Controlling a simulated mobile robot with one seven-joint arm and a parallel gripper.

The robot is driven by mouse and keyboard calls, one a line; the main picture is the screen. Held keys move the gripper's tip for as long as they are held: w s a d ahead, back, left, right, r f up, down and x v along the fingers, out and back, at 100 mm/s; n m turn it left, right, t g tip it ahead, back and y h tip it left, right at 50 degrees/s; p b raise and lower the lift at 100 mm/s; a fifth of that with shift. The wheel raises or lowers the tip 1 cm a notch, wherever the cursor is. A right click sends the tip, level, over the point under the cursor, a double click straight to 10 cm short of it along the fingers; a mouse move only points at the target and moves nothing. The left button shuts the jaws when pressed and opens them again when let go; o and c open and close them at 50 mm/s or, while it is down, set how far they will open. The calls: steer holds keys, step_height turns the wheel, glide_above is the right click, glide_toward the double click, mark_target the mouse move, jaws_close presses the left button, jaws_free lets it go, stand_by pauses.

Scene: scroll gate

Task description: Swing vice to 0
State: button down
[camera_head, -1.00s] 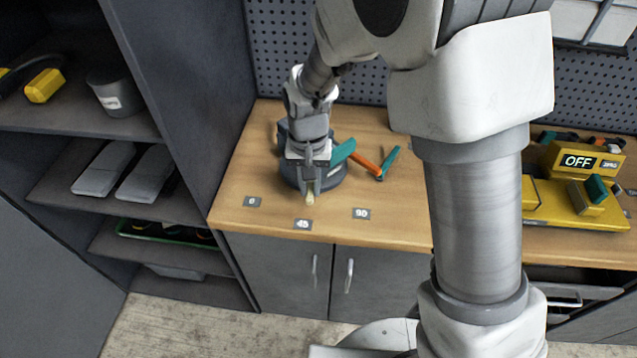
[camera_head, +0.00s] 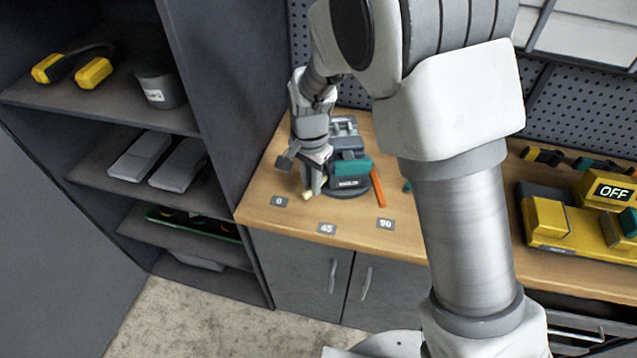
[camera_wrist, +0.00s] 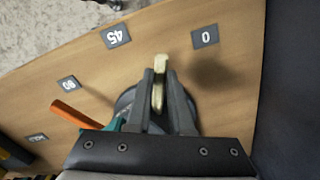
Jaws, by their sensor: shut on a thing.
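The vice (camera_head: 352,168) is a dark grey and teal tool on a round base on the wooden bench. My gripper (camera_head: 309,190) is at its front left, pointing down. In the wrist view its fingers (camera_wrist: 160,95) are shut on a pale yellow pointer (camera_wrist: 158,68) that sticks out from the vice. The pointer tip lies between the 0 label (camera_head: 279,201) and the 45 label (camera_head: 326,228). These labels also show in the wrist view, 0 (camera_wrist: 205,36) and 45 (camera_wrist: 115,36). My gripper hides part of the vice.
The 90 label (camera_head: 386,223) is further right. An orange-handled tool (camera_head: 378,187) lies right of the vice. A dark shelf unit (camera_head: 215,110) stands close on the left. A yellow device marked OFF (camera_head: 608,192) is at the far right. The bench front by the labels is clear.

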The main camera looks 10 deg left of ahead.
steer(key=shift+w+a+r+m+p, duration=0.1)
steer(key=shift+w+a+m+p, duration=0.15)
steer(key=shift+w+a+m, duration=0.35)
steer(key=shift+w+a+m+p, duration=0.25)
steer(key=shift+a+m, duration=0.55)
steer(key=shift+w+a+m, duration=0.45)
steer(key=shift+w+m, duration=0.05)
steer(key=shift+m, duration=0.2)
steer(key=shift+w+a, duration=0.1)
steer(key=shift+w, duration=0.05)
steer(key=c, duration=0.8)
jaws_free()
step_height(320, 180, up, 17)
steer(key=shift+r+p, duration=0.15)
steer(key=shift+p, duration=0.15)
